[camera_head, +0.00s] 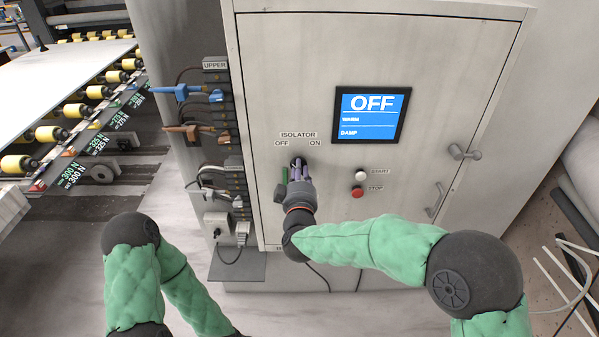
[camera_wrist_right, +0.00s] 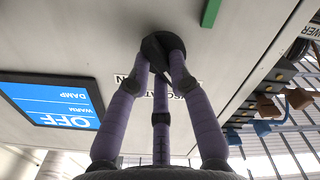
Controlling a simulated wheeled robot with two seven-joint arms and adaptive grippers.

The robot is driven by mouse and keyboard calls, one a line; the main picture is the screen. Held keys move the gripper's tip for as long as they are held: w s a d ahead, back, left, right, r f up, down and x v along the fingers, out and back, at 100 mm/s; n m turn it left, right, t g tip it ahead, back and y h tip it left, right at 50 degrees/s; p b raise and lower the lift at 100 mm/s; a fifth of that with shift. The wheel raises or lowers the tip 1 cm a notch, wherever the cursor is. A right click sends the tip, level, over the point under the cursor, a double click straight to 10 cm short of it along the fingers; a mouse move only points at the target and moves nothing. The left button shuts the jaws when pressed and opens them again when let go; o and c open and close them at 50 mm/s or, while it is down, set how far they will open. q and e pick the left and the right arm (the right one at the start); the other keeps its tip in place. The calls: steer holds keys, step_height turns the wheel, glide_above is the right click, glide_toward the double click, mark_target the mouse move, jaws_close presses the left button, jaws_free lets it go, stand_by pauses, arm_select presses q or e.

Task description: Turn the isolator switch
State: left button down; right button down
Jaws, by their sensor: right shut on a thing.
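The isolator switch (camera_head: 297,161) is a dark knob on the pale cabinet door, below the ISOLATOR label with OFF at left and ON at right. Most of it is hidden by my fingers in the head view. In the right wrist view the dark knob (camera_wrist_right: 154,44) shows between the fingertips. My right gripper (camera_head: 299,172) has purple fingers shut on the knob; it also shows in the right wrist view (camera_wrist_right: 161,62). The screen (camera_head: 370,115) reads OFF, with WARM and DAMP below. My left arm is low at the left; its gripper is out of view.
A white START button (camera_head: 362,174) and red STOP button (camera_head: 357,191) sit right of the switch. A green bar (camera_wrist_right: 211,12) is close beside the knob. Plugs and cables (camera_head: 200,95) line the cabinet's left side. A door handle (camera_head: 436,200) is at the right.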

steer(key=shift+d+f+m+b, duration=0.1)
steer(key=shift+f+m+b, duration=0.1)
steer(key=shift+m+b, duration=3.35)
steer(key=shift+d+f+m+b, duration=0.15)
steer(key=shift+m+b, duration=2.6)
steer(key=shift+m, duration=1.5)
steer(key=shift+a, duration=0.1)
steer(key=c, duration=1.1)
jaws_free()
steer(key=shift+s+r, duration=0.1)
steer(key=shift+s, duration=0.05)
steer(key=s, duration=1.1)
steer(key=shift+s, duration=0.4)
